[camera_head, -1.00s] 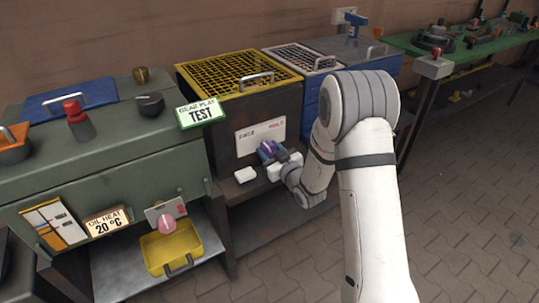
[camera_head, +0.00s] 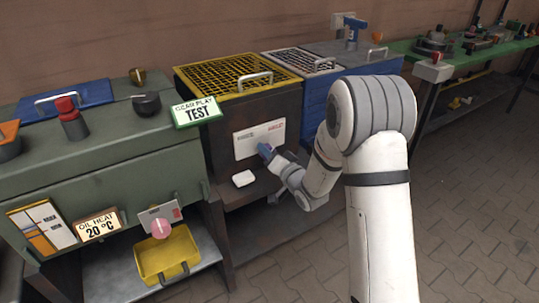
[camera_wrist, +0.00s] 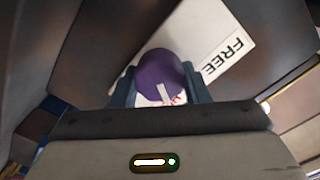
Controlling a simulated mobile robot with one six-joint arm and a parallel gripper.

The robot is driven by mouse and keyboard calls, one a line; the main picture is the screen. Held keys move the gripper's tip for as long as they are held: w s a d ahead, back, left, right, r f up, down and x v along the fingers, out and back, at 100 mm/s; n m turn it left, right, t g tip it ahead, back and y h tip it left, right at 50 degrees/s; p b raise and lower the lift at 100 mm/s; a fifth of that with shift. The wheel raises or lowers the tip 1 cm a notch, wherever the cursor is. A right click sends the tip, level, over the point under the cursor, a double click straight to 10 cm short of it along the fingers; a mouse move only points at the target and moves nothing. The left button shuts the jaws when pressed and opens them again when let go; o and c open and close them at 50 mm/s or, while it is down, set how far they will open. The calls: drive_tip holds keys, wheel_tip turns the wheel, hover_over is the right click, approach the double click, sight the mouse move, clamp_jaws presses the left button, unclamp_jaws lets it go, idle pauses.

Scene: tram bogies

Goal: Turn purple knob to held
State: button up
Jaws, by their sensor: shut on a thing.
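The purple knob (camera_wrist: 160,72) sits between the two fingers of my gripper (camera_wrist: 160,88) in the wrist view, and the jaws are shut on it. A pale pointer stripe on the knob points down in that view, toward red lettering partly hidden by the knob and jaws. The white label plate (camera_wrist: 200,35) behind it reads FREE at its right. In the head view my gripper (camera_head: 266,152) is at the lower edge of the plate (camera_head: 246,143) on the dark cabinet front; the knob is hidden there. Red text shows at the plate's right end.
The dark cabinet has a yellow grille top (camera_head: 235,75). A small white block (camera_head: 243,178) lies on the ledge below the plate. To the left is a green bench (camera_head: 100,165) with a yellow tray (camera_head: 165,255) beneath. Floor at the right is open.

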drive_tip(key=shift+m, duration=1)
drive_tip(key=o, duration=1)
drive_tip(key=v, duration=0.7)
drive_tip(key=shift+s+d+p, duration=0.25)
drive_tip(key=shift+s+p, duration=0.05)
drive_tip(key=shift+p, duration=0.05)
